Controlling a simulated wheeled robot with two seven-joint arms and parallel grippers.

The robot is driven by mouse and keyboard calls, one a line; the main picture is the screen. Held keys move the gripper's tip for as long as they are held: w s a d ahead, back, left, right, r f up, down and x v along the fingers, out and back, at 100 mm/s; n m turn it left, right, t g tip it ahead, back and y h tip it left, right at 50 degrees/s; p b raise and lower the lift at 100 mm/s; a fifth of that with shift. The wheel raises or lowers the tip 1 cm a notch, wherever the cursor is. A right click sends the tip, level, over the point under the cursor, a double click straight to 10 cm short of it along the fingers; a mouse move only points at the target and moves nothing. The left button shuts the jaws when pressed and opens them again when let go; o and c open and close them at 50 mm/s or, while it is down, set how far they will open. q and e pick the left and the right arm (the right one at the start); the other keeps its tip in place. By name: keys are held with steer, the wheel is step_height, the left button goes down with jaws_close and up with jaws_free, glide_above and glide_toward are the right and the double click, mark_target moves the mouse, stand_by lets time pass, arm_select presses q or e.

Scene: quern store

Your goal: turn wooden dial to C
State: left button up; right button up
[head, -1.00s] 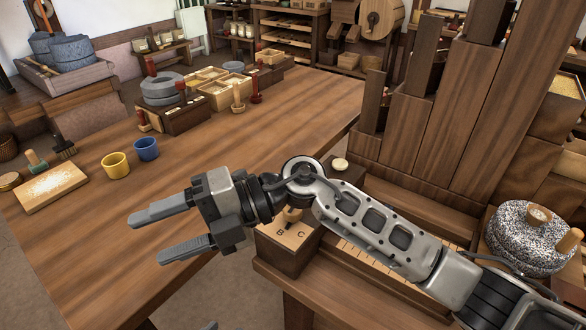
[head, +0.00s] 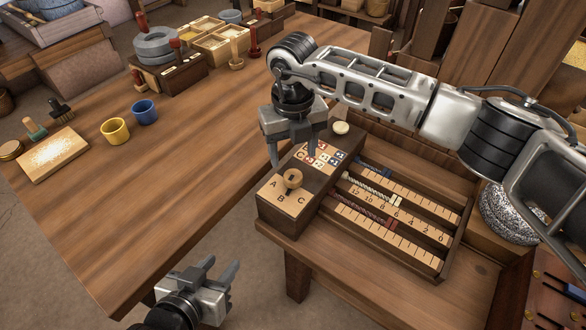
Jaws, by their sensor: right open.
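The wooden dial (head: 292,181) is a round light-wood knob on the front end of a dark wooden box (head: 266,217). Letters A, B and C are marked on the light plate (head: 283,197) around its near side; I cannot tell which letter it points to. My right gripper (head: 292,162) points down just behind and above the dial, its jaws open, with nothing seen between them. It hides part of the box top. My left gripper (head: 222,266) is open and empty at the bottom of the view, over the floor, away from the dial.
Behind the dial are red and blue number tiles (head: 322,155) and a cream knob (head: 341,128). To the right lies a tray (head: 440,262) with numbered scales and beads. A yellow cup (head: 115,131) and a blue cup (head: 145,111) stand on the long table (head: 190,190), mostly clear.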

mark_target(293, 175)
step_height(293, 175, down, 7)
steer(key=shift+r, duration=0.1)
stand_by(0.3)
steer(key=c, duration=1)
